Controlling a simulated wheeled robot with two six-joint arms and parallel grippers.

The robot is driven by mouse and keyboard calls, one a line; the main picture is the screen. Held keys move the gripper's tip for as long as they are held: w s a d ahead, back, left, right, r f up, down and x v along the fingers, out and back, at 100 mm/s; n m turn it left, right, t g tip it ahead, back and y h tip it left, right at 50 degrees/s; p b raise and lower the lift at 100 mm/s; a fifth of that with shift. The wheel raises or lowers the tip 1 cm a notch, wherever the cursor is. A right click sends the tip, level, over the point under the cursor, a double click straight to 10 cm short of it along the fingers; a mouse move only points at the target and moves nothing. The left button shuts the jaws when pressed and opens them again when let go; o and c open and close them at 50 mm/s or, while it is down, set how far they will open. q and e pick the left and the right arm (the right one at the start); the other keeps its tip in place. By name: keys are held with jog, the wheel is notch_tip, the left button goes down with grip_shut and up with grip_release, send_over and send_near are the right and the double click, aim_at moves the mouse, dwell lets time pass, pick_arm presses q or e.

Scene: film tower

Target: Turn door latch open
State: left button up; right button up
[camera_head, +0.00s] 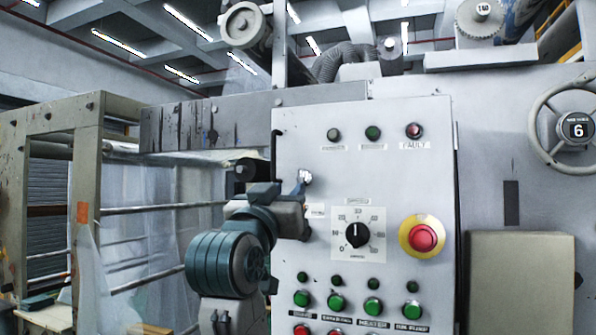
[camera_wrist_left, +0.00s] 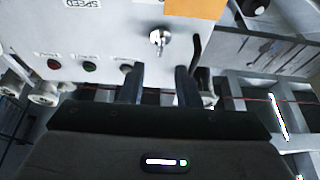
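The door latch (camera_wrist_left: 160,38) is a small silver turn-handle on the grey panel door (camera_wrist_left: 105,30). In the head view the latch (camera_head: 305,176) shows near the left edge of the door (camera_head: 390,150), partly covered by my gripper. My left gripper (camera_head: 300,208) is in front of the door's left side, close to the latch. In the left wrist view its two dark fingers (camera_wrist_left: 159,74) are apart with nothing between them. The latch lies beyond the fingertips, roughly in line with the gap. Whether a finger touches it, I cannot tell. My right gripper is not in view.
The door carries a black dial (camera_head: 356,235), a red stop button (camera_head: 423,238) and several green buttons (camera_head: 336,302). A black bar (camera_head: 277,150) runs along its left edge. A handwheel (camera_head: 566,125) is at the right. A metal frame (camera_head: 90,190) stands at the left.

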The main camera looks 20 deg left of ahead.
aim_at(300, 175)
pick_arm(q)
jog(key=p+x, duration=0.3)
jog(key=x, duration=0.3)
jog(key=shift+s+r, duration=0.1)
jog(key=shift+r, duration=0.1)
jog(key=shift+w, duration=0.6)
grip_shut()
